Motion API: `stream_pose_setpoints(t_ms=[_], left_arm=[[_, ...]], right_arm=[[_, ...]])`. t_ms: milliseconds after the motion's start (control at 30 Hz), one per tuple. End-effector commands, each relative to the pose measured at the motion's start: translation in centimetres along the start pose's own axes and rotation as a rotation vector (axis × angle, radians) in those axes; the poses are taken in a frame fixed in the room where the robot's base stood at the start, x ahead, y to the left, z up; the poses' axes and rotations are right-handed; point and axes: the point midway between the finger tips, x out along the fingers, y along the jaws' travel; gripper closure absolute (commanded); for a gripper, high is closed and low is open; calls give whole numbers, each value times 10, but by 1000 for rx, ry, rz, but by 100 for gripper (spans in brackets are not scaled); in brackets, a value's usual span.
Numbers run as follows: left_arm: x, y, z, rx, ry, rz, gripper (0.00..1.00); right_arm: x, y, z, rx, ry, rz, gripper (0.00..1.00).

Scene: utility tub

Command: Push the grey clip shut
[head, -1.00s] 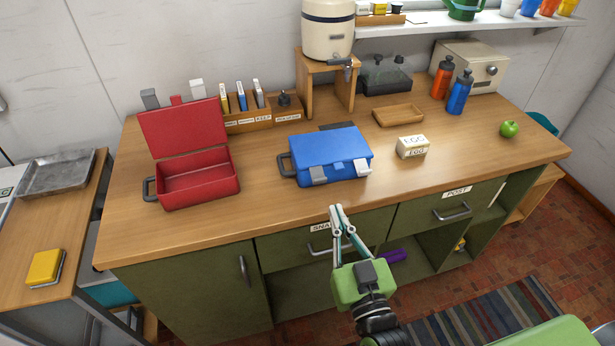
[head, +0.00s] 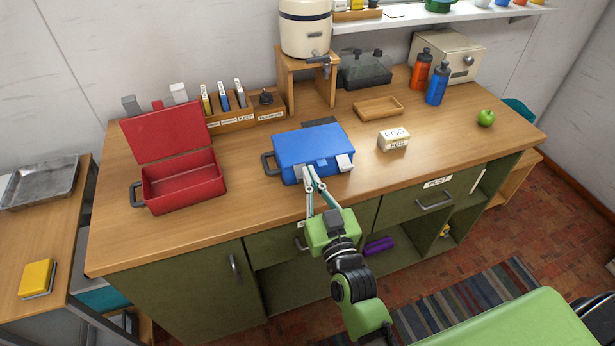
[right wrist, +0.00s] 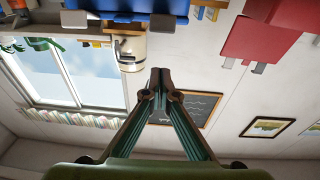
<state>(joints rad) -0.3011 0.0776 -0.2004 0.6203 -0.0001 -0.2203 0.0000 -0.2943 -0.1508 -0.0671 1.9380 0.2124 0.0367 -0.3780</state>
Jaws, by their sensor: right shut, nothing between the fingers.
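The blue box (head: 305,146) sits lid down near the front edge of the counter. Its grey clip (head: 301,177) is at the left of its front, partly hidden behind my fingertips; a white clip (head: 344,162) is at the right. My right gripper (head: 309,172) is shut and empty, its tips in front of the grey clip. In the right wrist view, inverted, the grey clip (right wrist: 168,24) juts from the blue box (right wrist: 125,6), near the closed fingertips (right wrist: 160,72). I cannot tell whether they touch. My left gripper is not in view.
An open red box (head: 184,190) stands to the left. An egg carton (head: 393,141) is just right of the blue box, with a wooden tray (head: 378,107) behind. Bottles and a green apple (head: 486,117) are farther right. The counter's front strip is clear.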

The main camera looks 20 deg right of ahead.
Motion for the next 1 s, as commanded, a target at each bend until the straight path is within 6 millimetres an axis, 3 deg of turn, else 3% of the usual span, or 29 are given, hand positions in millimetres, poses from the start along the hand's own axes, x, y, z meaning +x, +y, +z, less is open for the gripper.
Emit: stream_pose_setpoints(t_ms=[33, 133, 367, 833, 1000], left_arm=[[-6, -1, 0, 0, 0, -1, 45], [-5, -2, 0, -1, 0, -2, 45], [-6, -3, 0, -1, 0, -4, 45], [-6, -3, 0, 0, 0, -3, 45], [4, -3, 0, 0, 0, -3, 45]], right_arm=[[12, 0, -4, 0, 2, 0, 100], [12, 0, 17, -2, -4, -2, 100], [17, 0, 36, -1, -2, -1, 100], [17, 0, 39, 0, 1, 0, 100], [16, 0, 44, -1, 19, -1, 100]])
